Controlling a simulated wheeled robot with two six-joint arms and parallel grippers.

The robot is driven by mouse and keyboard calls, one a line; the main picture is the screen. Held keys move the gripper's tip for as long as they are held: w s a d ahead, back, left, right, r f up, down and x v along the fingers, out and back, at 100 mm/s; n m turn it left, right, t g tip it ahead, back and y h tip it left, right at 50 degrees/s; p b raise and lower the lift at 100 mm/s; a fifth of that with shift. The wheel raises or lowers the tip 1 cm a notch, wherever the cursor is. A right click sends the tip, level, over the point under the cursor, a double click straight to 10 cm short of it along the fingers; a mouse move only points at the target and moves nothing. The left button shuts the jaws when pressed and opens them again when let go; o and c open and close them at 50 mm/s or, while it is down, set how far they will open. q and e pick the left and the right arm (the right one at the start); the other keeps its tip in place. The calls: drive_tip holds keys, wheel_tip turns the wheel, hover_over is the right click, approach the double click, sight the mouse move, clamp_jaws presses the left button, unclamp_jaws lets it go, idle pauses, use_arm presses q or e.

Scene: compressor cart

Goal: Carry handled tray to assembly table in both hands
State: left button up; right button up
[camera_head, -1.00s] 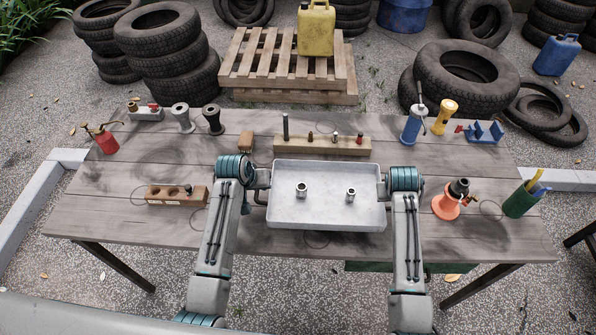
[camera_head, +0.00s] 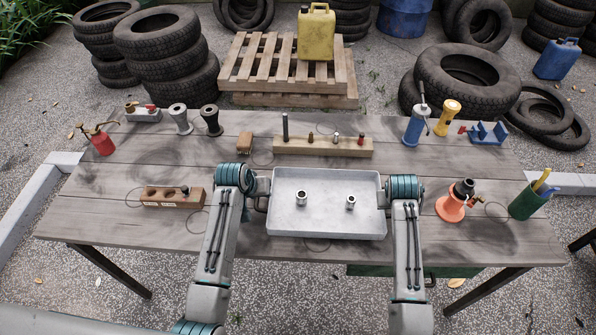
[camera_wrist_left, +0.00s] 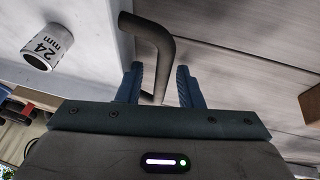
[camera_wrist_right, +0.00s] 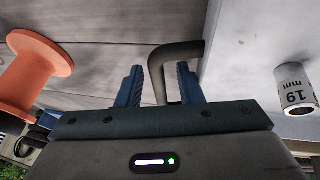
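The grey handled tray (camera_head: 325,222) is level over the table's front middle, with two metal sockets inside, a left one (camera_head: 301,198) and a right one (camera_head: 350,202). They read 24 mm (camera_wrist_left: 47,47) and 19 mm (camera_wrist_right: 296,88) in the wrist views. My left gripper (camera_wrist_left: 160,80) has its fingers on either side of the tray's dark left handle (camera_wrist_left: 152,45). My right gripper (camera_wrist_right: 160,80) has its fingers around the right handle (camera_wrist_right: 170,55). I cannot tell whether the tray's underside clears the tabletop.
The wooden table (camera_head: 150,225) holds a socket rack (camera_head: 323,147) behind the tray, a small wooden block (camera_head: 173,196) left, and an orange spool-like item (camera_head: 451,207) and green cup (camera_head: 528,202) right. Tyres (camera_head: 468,75) and a pallet (camera_head: 285,70) stand behind the table.

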drive_tip(key=shift+s+a+r, duration=0.15)
drive_tip(key=shift+r, duration=0.35)
use_arm(q)
drive_tip(key=v, duration=1.2)
use_arm(e)
drive_tip(key=v, duration=1.1)
